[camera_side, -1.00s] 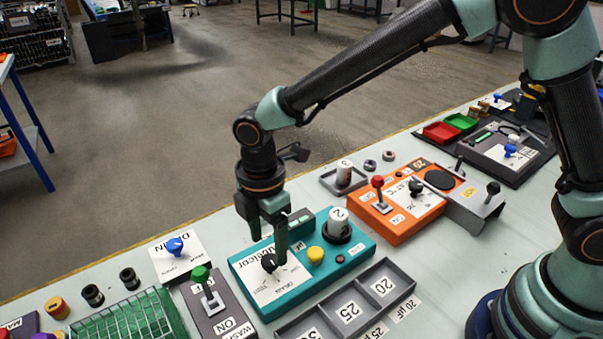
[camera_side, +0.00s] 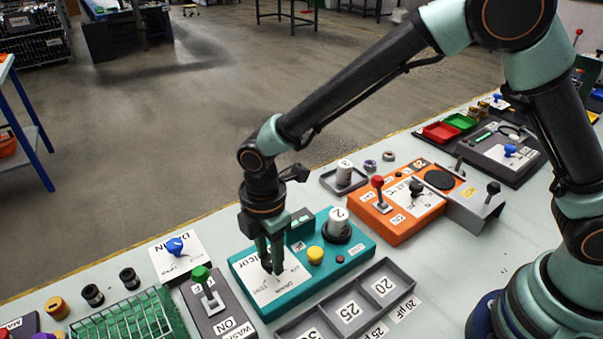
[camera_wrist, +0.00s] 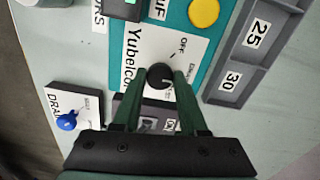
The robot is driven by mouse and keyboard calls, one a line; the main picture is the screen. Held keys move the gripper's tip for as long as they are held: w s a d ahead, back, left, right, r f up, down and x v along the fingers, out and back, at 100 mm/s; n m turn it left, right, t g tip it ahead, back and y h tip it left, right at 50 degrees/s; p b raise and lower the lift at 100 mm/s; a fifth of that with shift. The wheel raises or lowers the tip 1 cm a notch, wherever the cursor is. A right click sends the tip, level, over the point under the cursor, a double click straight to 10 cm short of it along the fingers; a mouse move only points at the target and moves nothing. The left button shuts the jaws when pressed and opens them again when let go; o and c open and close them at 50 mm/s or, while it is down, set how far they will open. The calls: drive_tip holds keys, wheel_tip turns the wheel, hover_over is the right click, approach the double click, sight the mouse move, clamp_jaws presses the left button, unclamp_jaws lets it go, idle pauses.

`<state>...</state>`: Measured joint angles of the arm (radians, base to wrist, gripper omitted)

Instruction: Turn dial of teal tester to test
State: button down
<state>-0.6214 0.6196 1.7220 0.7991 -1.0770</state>
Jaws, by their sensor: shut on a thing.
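The teal tester (camera_side: 305,292) lies on the bench in the middle of the side view, and its teal edge also shows in the wrist view (camera_wrist: 206,50). Its black dial (camera_wrist: 159,75) sits on a white label plate with OFF and other markings, some too small to read. My gripper (camera_side: 272,268) is lowered over the plate; in the wrist view its two fingers (camera_wrist: 160,82) are shut on the dial, one at each side. In the side view the fingers mostly hide the dial. Which marking the dial points at cannot be told.
A yellow button (camera_side: 315,255) and a capacitor marked 2 (camera_side: 338,224) stand on the tester right of my gripper. A grey lever box (camera_side: 219,308) with a green knob is close on the left. A grey sorting tray (camera_side: 324,308) lies in front, an orange tester (camera_side: 410,222) to the right.

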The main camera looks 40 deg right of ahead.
sight(270, 259)
drive_tip(key=shift+m, duration=0.3)
drive_tip(key=m, duration=0.5)
drive_tip(key=shift+m, duration=0.3)
drive_tip(key=m, duration=0.5)
drive_tip(key=shift+r+m, duration=0.1)
drive_tip(key=shift+m, duration=0.2)
drive_tip(key=shift+c, duration=2.2)
unclamp_jaws()
wheel_tip(270, 259, up, 12)
